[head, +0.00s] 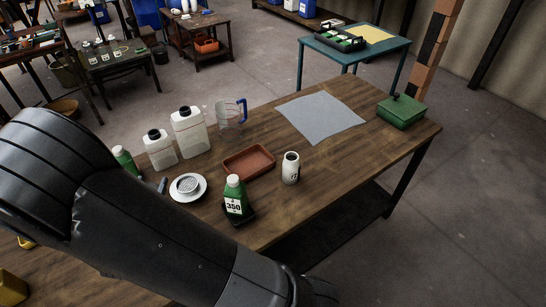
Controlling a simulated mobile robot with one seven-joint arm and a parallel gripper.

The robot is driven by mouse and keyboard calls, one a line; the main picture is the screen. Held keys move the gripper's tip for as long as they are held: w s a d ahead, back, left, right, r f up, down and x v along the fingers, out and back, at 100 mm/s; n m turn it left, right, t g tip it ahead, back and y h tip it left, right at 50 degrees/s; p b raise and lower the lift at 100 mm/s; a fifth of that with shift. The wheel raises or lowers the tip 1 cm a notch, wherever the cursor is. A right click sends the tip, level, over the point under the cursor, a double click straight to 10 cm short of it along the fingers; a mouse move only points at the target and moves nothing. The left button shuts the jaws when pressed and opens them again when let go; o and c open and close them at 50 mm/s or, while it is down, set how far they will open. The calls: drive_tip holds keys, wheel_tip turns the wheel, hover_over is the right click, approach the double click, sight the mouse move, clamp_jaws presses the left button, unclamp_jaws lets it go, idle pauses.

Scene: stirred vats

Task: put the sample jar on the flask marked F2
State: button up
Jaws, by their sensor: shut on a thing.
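My dark arm crosses the left and bottom of the head view, and its far end leaves at the bottom edge. My gripper and anything in it are out of view. No flask with a readable F2 mark shows. Several small clear vessels with pale labels (104,52) stand on a dark table at the back left, too small to read. A white jar-like container (290,170) with a dark mark and a dark top stands upright on the near wooden table (330,190); I cannot tell whether it is the sample jar.
On the near table are a green bottle marked 350 (234,198), a brown tray (268,151), two white jugs (188,135), a clear measuring jug (229,119), a white round dish (199,194), a grey sheet (320,115) and a green box (401,113). Floor is clear on the right.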

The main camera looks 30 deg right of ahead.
drive_tip(key=d+r+m+g+h, duration=0.2)
drive_tip(key=d+g, duration=0.1)
drive_tip(key=d, duration=0.6)
drive_tip(key=s+d+r+m+g+h, duration=0.1)
drive_tip(key=d+r+m+g+h, duration=0.15)
drive_tip(key=d, duration=0.65)
drive_tip(key=d+r+m+g+h, duration=0.2)
drive_tip(key=d+m+g, duration=0.1)
drive_tip(key=d, duration=0.6)
drive_tip(key=s+d+r+m+g, duration=0.3)
drive_tip(key=s+d+g, duration=0.4)
drive_tip(key=d, duration=0.4)
drive_tip(key=s+d+r+m+g, duration=0.2)
drive_tip(key=s+d+m+g, duration=0.2)
drive_tip(key=s+d, duration=0.6)
drive_tip(key=shift+n, duration=0.25)
drive_tip(key=shift+w+a+f, duration=0.7)
drive_tip(key=shift+w+f, duration=1.05)
drive_tip(key=shift+w, duration=0.1)
drive_tip(key=shift+w+a+f, duration=0.75)
drive_tip(key=shift+w+f, duration=0.95)
drive_tip(key=shift+w, duration=0.2)
drive_tip(key=shift+w+a+f, duration=0.7)
drive_tip(key=shift+w+f, duration=1.05)
drive_tip(key=shift+w, duration=0.1)
drive_tip(key=o, duration=1)
drive_tip(key=shift+f, duration=0.15)
